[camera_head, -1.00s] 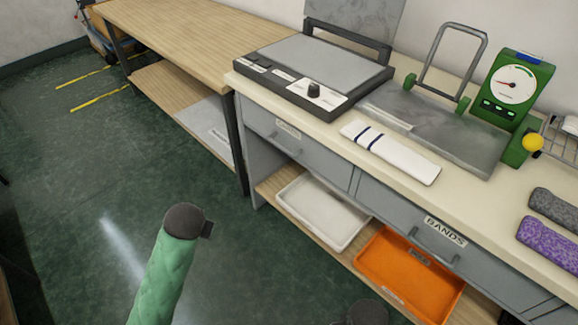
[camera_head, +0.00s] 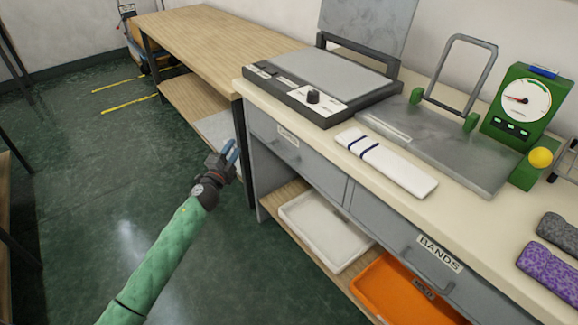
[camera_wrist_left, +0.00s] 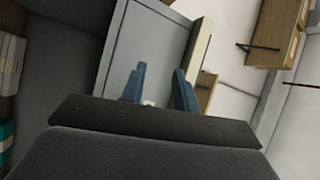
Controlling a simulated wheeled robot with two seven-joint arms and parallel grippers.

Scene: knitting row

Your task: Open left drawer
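The left drawer (camera_head: 313,165) is a grey front under the counter's left part, with a small label and a bar handle (camera_head: 287,156). It looks shut. My left gripper (camera_head: 231,152) is in front of and to the left of the counter's left end, apart from the drawer. Its two blue fingers are spread with nothing between them; they also show in the left wrist view (camera_wrist_left: 158,88), with a grey panel beyond. My right gripper is not in view.
The drawer labelled BANDS (camera_head: 421,257) is to the right and looks shut. A white tray (camera_head: 322,237) and an orange tray (camera_head: 388,296) are on the shelf below. A wooden table (camera_head: 208,48) stands at the left. The green floor in front is open.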

